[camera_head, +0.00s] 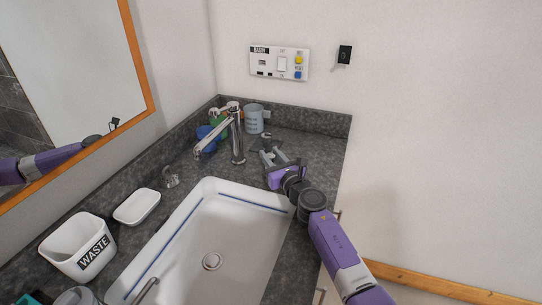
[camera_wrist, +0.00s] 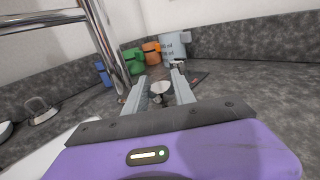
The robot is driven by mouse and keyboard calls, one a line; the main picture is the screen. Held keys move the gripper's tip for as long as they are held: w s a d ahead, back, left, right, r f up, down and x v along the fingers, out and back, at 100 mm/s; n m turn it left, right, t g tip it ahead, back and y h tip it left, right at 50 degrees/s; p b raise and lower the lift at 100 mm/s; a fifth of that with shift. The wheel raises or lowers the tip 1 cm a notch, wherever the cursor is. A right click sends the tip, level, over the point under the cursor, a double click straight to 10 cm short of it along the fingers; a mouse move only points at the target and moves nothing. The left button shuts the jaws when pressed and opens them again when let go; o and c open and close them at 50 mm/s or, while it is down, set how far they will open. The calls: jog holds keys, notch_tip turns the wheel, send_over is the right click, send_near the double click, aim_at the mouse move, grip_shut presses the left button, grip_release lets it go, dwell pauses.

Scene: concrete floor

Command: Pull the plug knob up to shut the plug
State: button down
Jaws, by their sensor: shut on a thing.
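The plug knob (camera_wrist: 158,88) is a small round metal cap on a short stem, seen in the wrist view between my fingers. My gripper (camera_wrist: 159,84) is shut on it, with a grey finger on each side. In the head view my gripper (camera_head: 268,156) is low over the counter, right of the tap. I cannot make out the knob clearly there.
The chrome tap (camera_head: 238,140) stands close left of my gripper. A grey measuring cup (camera_head: 254,119) and coloured cups stand behind it. A white soap dish (camera_head: 137,207) and a waste bin (camera_head: 78,246) are on the left counter. A wall panel (camera_head: 279,62) hangs above.

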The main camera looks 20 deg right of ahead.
aim_at(271, 155)
jog(key=shift+r, duration=0.1)
dwell(0.8)
notch_tip(271, 155, up, 3)
jog(key=p, duration=0.3)
jog(key=c, duration=1)
grip_release()
jog(key=shift+c, duration=0.2)
jog(key=s+p, duration=0.1)
jog(key=s, duration=0.1)
jog(key=s+p, duration=0.1)
jog(key=s, duration=0.2)
jog(key=s+d+p, duration=0.1)
jog(key=s+p, duration=0.1)
jog(key=shift+s+d, duration=0.1)
jog(key=shift+s, duration=0.25)
